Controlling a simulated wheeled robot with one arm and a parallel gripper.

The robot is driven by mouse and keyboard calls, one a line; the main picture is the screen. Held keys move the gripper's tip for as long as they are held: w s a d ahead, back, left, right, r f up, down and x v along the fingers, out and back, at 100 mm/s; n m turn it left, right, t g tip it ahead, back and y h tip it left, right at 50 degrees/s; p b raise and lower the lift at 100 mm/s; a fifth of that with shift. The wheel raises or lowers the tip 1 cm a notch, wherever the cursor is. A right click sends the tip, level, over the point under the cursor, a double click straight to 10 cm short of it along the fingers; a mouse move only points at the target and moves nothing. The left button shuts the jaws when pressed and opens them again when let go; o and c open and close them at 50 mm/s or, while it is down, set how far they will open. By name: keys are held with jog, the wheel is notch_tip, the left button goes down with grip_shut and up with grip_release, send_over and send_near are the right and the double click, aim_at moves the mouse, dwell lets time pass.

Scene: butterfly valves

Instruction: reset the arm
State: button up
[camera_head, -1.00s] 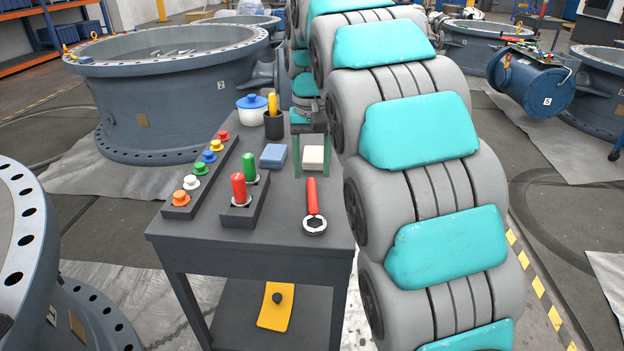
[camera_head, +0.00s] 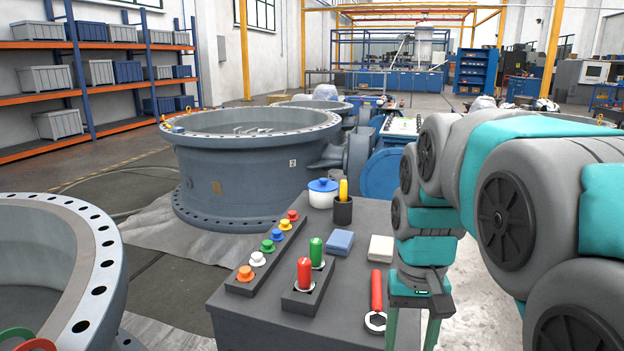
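My grey and teal arm fills the right side of the head view. My gripper (camera_head: 411,328) hangs from it with its two green fingers pointing down. The fingers stand well apart with nothing seen between them, and their lower ends reach toward the bottom of the picture. It is just right of the wrench with the red handle (camera_head: 376,292), over or beside the right edge of the dark table (camera_head: 240,320); I cannot tell which. A white block (camera_head: 381,248) lies on the table behind and left of the gripper, apart from it.
The table also holds a blue block (camera_head: 340,241), a white pot with blue lid (camera_head: 323,193), a black cup (camera_head: 342,211), a rack of coloured knobs (camera_head: 267,254) and a holder with red and green handles (camera_head: 306,290). Large grey valve bodies (camera_head: 235,165) stand left and behind.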

jog(key=s+f, duration=0.5)
jog(key=s, duration=0.4)
jog(key=s+f+n, duration=0.1)
jog(key=s+f, duration=0.4)
jog(key=s, duration=0.4)
jog(key=shift+g, duration=0.4)
jog(key=shift+a, duration=0.1)
